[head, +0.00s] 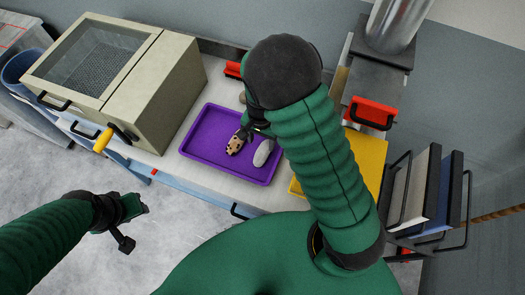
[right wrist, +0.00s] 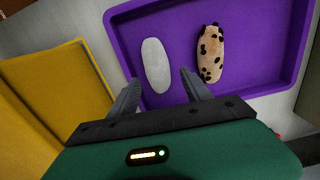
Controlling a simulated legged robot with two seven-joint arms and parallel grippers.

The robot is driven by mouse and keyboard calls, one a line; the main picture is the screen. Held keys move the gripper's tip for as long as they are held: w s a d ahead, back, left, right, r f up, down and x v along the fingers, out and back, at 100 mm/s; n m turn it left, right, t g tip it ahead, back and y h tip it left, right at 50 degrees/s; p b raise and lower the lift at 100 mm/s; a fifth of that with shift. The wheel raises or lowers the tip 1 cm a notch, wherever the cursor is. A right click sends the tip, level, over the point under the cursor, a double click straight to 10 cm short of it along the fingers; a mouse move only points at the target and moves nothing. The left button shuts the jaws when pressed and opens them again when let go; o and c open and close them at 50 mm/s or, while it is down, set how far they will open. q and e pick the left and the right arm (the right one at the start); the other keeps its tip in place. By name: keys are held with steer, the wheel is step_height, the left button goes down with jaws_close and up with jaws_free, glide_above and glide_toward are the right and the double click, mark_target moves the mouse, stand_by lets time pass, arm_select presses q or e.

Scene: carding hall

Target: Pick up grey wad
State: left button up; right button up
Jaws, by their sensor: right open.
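The grey wad (head: 264,153) is a pale, smooth oval lying in the purple tray (head: 195,153). In the right wrist view the grey wad (right wrist: 156,66) lies beyond the fingertips, roughly in line with the gap between them. My right gripper (right wrist: 158,84) is open and empty, over the tray's near part. In the head view my right gripper (head: 257,130) is partly hidden by its own arm. My left gripper (head: 132,214) hangs over the floor at the left, away from the tray; its jaw opening is unclear.
A tan wad with dark spots (right wrist: 210,54) lies in the tray, right of the grey wad in the wrist view. A yellow tray (head: 367,160) adjoins on the right. A beige machine with a window (head: 160,85) stands left. A red-handled brush (head: 233,69) lies behind.

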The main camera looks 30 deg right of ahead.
mark_target(261, 150)
steer(key=shift+s+d+f, duration=0.15)
steer(key=shift+f, duration=0.4)
steer(key=shift+s+f, duration=0.1)
steer(key=shift+f, duration=0.2)
steer(key=f, duration=0.4)
steer(key=shift+s+a+p, duration=0.1)
steer(key=shift+a+p, duration=0.3)
steer(key=shift+d+f, duration=0.1)
steer(key=shift+f, duration=0.15)
steer(key=shift+w+d, duration=0.2)
steer(key=shift+d, duration=0.15)
steer(key=shift+s+d, duration=0.1)
steer(key=shift+d, duration=0.05)
steer(key=c, duration=0.5)
steer(key=shift+c, duration=1.2)
steer(key=shift+a, duration=0.35)
steer(key=c, duration=0.4)
steer(key=shift+a, duration=0.15)
arm_select(q)
steer(key=shift+w+a+r, duration=0.1)
steer(key=shift+a+r, duration=0.2)
steer(key=shift+a, duration=0.25)
arm_select(e)
steer(key=shift+r, duration=0.15)
